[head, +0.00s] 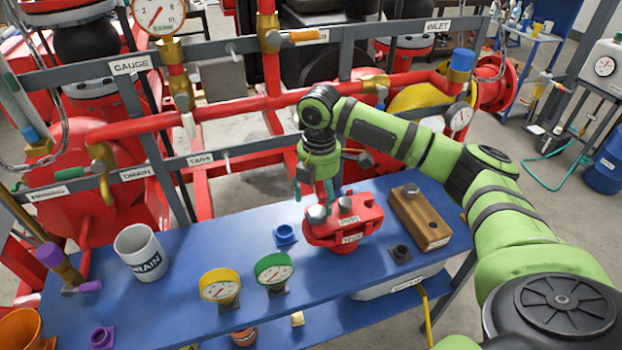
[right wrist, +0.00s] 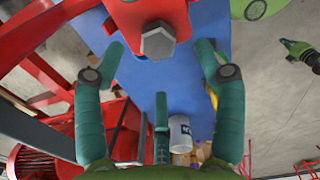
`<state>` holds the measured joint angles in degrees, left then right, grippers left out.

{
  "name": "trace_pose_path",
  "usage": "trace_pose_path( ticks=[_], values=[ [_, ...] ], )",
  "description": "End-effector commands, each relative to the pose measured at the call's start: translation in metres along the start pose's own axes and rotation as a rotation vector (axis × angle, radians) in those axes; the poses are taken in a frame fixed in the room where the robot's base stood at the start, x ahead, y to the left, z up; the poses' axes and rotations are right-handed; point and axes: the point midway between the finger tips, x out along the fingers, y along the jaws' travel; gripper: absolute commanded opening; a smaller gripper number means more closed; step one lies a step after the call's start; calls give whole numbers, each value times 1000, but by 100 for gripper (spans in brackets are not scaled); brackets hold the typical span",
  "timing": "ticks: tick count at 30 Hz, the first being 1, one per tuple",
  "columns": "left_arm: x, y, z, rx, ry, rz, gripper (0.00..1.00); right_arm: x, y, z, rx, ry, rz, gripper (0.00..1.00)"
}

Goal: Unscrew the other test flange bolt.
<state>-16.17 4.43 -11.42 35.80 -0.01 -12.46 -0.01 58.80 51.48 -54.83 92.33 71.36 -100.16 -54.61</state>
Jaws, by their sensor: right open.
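The red test flange (head: 343,233) stands on the blue bench. A grey hex bolt (head: 317,213) sits at its left side, and its head shows large in the right wrist view (right wrist: 157,40). A second grey round part (head: 346,205) shows on top of the flange; I cannot tell if it is a bolt. My right gripper (head: 318,190) is just above the left bolt, pointing down.
A wooden block (head: 420,217) with a grey bolt head on top stands right of the flange. Red pipes run behind the bench.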

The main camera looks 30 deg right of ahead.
Motion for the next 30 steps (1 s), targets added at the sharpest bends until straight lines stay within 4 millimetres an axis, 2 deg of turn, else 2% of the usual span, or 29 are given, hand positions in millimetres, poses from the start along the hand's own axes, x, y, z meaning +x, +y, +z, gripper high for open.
trace_pose_path(
  ticks=[1,3,6,8,15,20,21,23,24,25,26,29,30],
  values=[
    [-6,2,19,1,-31,3,0,7,-1,0,1,-1,-6,71],
    [-11,4,37,2,-61,6,0,18,-1,0,1,-1,-4,71],
    [-16,6,50,3,-81,8,0,31,-1,0,1,0,-2,71],
    [-17,5,47,3,-76,7,0,38,0,0,2,-1,-2,71],
    [-16,-2,-1,3,1,-2,0,49,0,0,0,0,2,71],
    [-15,-2,-2,3,2,-2,0,50,0,0,0,0,2,71],
    [-15,-2,1,3,-3,-2,0,50,0,0,0,0,2,63],
    [-16,-1,7,3,-12,-1,0,49,0,-1,0,0,2,39],
    [-16,0,11,3,-18,0,0,49,0,-1,0,0,2,23],
    [-16,0,14,3,-23,1,0,49,0,-1,0,0,2,11],
    [-16,1,17,3,-27,1,0,49,0,-1,0,0,2,8],
    [-16,1,22,2,-38,2,0,49,0,-1,0,0,2,7],
    [-16,1,23,2,-39,2,0,49,0,-1,0,0,2,55]
  ],
)
